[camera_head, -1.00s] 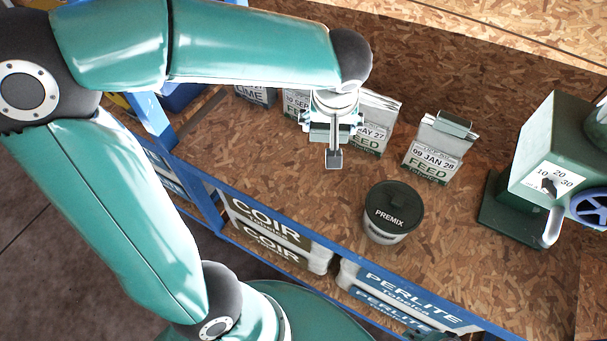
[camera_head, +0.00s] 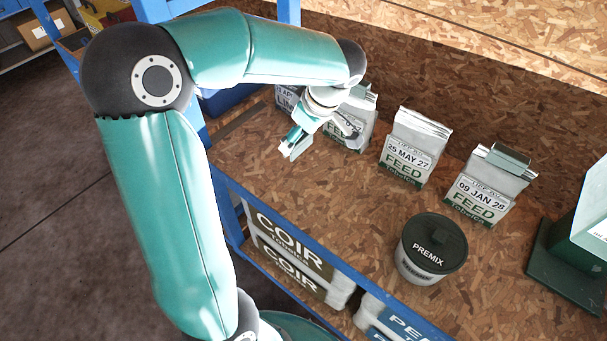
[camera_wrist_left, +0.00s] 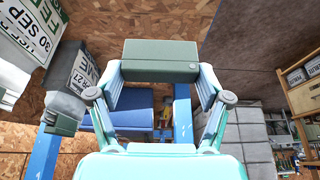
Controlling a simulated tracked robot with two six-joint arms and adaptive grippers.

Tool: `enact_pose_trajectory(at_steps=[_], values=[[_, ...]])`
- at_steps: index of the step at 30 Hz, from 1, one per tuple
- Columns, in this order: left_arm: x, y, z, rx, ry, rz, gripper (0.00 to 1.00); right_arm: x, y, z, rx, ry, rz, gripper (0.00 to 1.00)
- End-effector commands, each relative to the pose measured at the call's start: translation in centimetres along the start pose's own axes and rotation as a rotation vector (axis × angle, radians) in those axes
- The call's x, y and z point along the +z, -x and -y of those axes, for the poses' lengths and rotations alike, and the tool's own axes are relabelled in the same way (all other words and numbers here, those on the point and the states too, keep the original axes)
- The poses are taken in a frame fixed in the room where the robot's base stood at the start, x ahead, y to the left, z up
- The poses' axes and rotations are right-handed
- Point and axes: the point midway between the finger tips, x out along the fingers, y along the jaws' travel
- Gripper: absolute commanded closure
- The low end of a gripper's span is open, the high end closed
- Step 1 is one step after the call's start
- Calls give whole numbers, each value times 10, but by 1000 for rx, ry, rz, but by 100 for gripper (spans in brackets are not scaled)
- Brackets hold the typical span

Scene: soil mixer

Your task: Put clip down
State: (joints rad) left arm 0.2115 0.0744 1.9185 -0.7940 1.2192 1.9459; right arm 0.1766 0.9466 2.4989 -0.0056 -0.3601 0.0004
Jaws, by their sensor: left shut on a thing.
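My left gripper (camera_head: 300,140) is over the wooden shelf, in front of the left-hand bags. In the left wrist view it is shut on a grey-green clip (camera_wrist_left: 160,60), which spans the space between its two fingertips. The clip is held clear of the bags; in the head view it is hard to make out against the gripper. Another similar clip (camera_head: 504,158) sits on the top of the feed bag marked 09 JAN 28 (camera_head: 482,190). The feed bag marked 25 MAY 27 (camera_head: 412,150) stands to its left. My right gripper is not in view.
A feed bag (camera_head: 352,125) and a lime bag (camera_head: 286,98) stand close by my left gripper. A premix tub (camera_head: 431,250) stands near the front edge. A green machine (camera_head: 570,255) is at the right. Bare shelf (camera_head: 310,190) lies between gripper and tub. Blue posts bound the left end.

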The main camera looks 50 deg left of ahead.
Motion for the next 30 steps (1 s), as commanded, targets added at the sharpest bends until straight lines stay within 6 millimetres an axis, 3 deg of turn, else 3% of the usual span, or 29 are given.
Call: enact_pose_trajectory(at_steps=[3, 9, 16, 24, 30], values=[[13, -32, 2, -7, -3, 0, 42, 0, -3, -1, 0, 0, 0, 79], [26, -64, 1, -3, -3, 0, 42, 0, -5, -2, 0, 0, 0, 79], [32, -77, 0, -1, -1, 0, 42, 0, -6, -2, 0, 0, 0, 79], [45, -109, 0, -1, -1, 0, 42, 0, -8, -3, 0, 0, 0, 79], [46, -110, 0, 1, -1, 0, 42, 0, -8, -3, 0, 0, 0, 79]])
